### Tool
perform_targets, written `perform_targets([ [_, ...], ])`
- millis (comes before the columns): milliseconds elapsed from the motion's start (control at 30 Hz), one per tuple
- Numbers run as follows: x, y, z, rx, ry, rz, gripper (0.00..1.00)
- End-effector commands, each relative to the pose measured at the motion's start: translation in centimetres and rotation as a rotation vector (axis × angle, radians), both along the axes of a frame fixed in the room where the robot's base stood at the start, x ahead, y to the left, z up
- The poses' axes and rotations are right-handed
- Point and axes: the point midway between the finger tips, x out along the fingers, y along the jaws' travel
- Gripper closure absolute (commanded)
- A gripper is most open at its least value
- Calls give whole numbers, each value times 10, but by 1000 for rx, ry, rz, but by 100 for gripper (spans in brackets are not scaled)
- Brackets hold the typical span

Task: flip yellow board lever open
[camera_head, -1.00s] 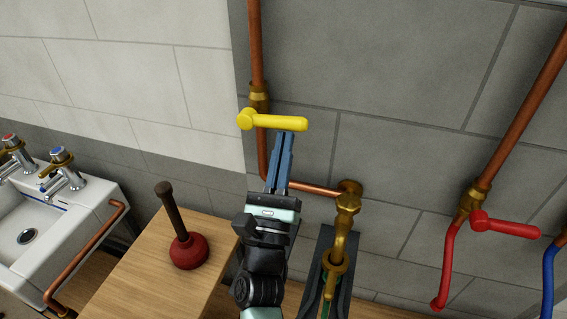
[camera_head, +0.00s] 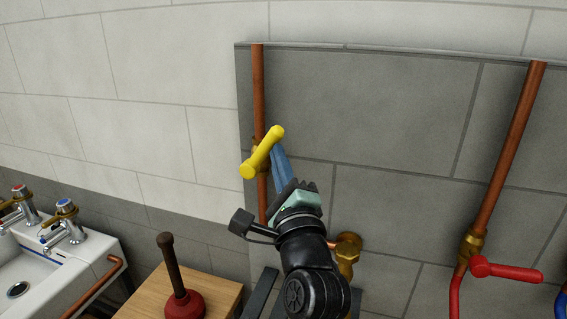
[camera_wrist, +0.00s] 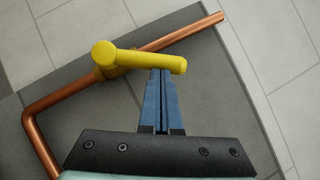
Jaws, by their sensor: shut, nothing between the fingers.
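The yellow lever (camera_head: 262,152) sits on a brass valve on the left copper pipe. It is tilted, its free end pointing up and to the right in the head view. My gripper (camera_head: 277,150) is shut and empty, its blue fingers just below and right of the lever, by its free end. In the wrist view the yellow lever (camera_wrist: 140,61) crosses above the closed fingertips (camera_wrist: 160,72). The tips appear to touch the lever's underside or lie very near it; exact contact is hidden.
A red lever (camera_head: 507,271) is on the right copper pipe (camera_head: 510,150). A brass tap (camera_head: 347,248) is beside my arm. A plunger (camera_head: 182,295) stands on a wooden top at lower left, near a white sink (camera_head: 75,262). The grey wall above my gripper is clear.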

Motion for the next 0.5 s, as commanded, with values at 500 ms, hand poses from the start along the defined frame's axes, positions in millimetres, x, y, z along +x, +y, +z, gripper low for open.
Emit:
perform_targets([
  [500, 8, 21, 32, -413, 137, -5, 100],
])
